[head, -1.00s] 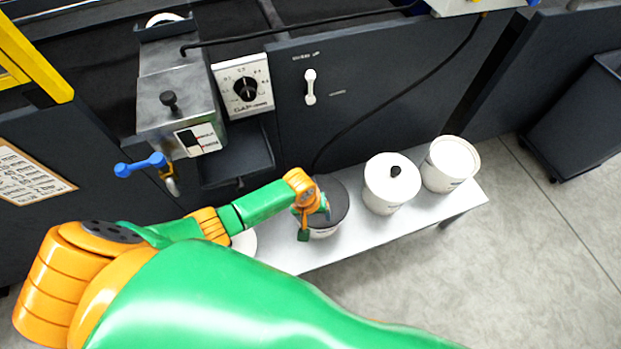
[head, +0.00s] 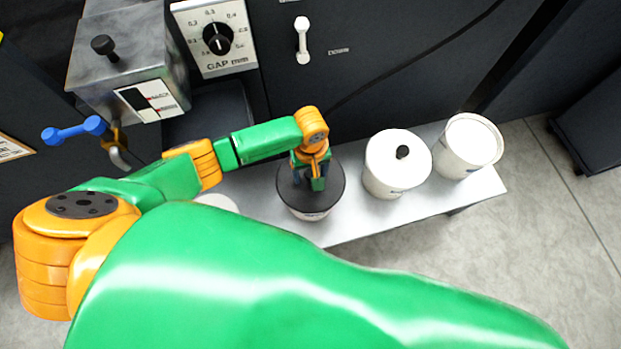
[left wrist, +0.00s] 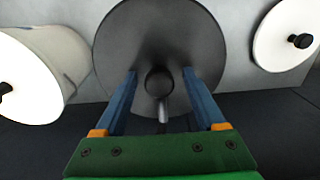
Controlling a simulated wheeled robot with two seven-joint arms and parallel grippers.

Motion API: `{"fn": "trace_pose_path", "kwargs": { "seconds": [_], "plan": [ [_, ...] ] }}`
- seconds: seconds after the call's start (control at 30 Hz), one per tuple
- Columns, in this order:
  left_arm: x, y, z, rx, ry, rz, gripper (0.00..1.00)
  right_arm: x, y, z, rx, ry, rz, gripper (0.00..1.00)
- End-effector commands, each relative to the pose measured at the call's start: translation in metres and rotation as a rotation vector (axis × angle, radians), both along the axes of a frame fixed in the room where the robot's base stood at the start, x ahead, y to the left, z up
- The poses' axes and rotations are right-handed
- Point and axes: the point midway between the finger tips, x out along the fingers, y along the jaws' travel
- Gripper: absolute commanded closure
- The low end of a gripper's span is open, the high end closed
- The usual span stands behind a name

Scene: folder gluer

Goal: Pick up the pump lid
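The pump lid is the dark grey round lid (head: 334,188) on a white pot (head: 312,214) on the low bench. In the left wrist view the lid (left wrist: 125,45) fills the upper middle, with a round dark knob (left wrist: 159,81) and a short grey spout at its centre. My left gripper (head: 309,184) points down over the lid. In the left wrist view its two blue fingers (left wrist: 159,72) are open, one on each side of the knob, with a gap on both sides. How far the fingertips are above the lid is hard to tell. My right gripper is not in view.
A white pot with a black-knobbed white lid (head: 396,160) and an open-looking white pot (head: 469,146) stand to the right on the bench (head: 440,205). The machine's dark panel (head: 375,75) rises behind. A metal box (head: 130,60) and blue handle (head: 75,130) are left.

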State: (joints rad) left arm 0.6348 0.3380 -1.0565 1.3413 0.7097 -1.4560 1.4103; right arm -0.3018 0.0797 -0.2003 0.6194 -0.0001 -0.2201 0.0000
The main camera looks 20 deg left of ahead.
Motion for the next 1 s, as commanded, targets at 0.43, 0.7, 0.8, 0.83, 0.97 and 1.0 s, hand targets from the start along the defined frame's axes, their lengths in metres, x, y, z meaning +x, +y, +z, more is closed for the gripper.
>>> {"fn": "trace_pose_path", "kwargs": {
  "seconds": [0.43, 0.7, 0.8, 0.83, 0.97, 1.0],
  "plan": [
    [0.0, 0.0, 0.0, 0.0, -0.001, 0.0, 1.0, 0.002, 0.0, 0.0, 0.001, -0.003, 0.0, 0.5],
    [0.001, 0.0, 0.025, -0.003, -0.003, 0.001, 1.0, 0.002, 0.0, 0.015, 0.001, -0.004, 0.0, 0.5],
    [0.001, 0.0, 0.055, -0.004, -0.004, 0.001, 1.0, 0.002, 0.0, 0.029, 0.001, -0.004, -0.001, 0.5],
    [0.001, 0.0, 0.063, -0.003, -0.003, 0.0, 1.0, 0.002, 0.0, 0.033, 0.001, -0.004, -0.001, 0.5],
    [0.001, 0.0, 0.09, -0.002, -0.003, 0.0, 1.0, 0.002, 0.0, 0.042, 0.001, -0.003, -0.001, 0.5],
    [0.001, 0.0, 0.096, -0.002, -0.003, 0.001, 1.0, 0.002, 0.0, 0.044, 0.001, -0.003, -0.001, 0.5]
  ]
}}
